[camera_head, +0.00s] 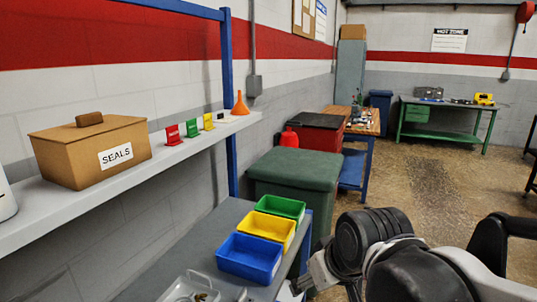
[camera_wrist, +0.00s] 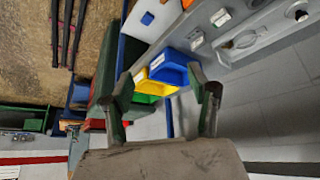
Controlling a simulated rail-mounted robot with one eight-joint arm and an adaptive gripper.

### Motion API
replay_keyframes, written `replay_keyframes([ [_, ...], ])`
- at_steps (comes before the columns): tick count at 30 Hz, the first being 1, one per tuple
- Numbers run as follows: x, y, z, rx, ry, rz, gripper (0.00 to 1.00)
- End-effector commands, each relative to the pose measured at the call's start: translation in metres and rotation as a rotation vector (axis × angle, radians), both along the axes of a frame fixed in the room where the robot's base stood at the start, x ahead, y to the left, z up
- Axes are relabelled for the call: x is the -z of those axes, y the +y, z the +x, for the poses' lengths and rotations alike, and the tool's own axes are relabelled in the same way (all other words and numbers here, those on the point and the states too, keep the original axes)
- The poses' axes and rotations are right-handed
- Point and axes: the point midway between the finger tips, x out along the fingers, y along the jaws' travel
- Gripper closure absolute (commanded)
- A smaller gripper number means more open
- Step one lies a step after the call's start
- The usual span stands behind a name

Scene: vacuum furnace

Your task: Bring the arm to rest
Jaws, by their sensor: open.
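My arm (camera_head: 390,255) reaches in from the lower right of the head view, beside the end of the grey bench. My gripper shows in the wrist view (camera_wrist: 163,90), its two fingers spread wide apart with nothing held between them. Past the fingers lie the blue bin (camera_wrist: 172,66), the yellow bin (camera_wrist: 139,77) and the green bin (camera_wrist: 145,98). I cannot tell how far the fingertips are from the bins.
The grey bench (camera_head: 185,248) holds a blue bin (camera_head: 249,257), a yellow bin (camera_head: 266,230) and a green bin (camera_head: 281,207). The shelf above carries a SEALS box (camera_head: 92,152) and an orange funnel (camera_head: 240,104). A dark green chest (camera_head: 293,176) stands behind. Floor (camera_head: 425,185) is open at right.

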Motion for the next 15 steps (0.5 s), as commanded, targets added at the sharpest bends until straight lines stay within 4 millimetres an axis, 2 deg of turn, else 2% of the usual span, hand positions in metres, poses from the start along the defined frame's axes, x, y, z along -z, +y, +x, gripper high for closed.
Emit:
replay_keyframes([
  [1, -0.001, -0.016, -0.009, 0.047, -0.005, 0.004, 0.45],
  [6, -0.003, -0.059, -0.036, 0.191, -0.029, 0.021, 0.45],
  [10, -0.001, -0.084, -0.055, 0.286, -0.046, 0.032, 0.45],
  [15, 0.001, -0.104, -0.071, 0.364, -0.061, 0.041, 0.45],
])
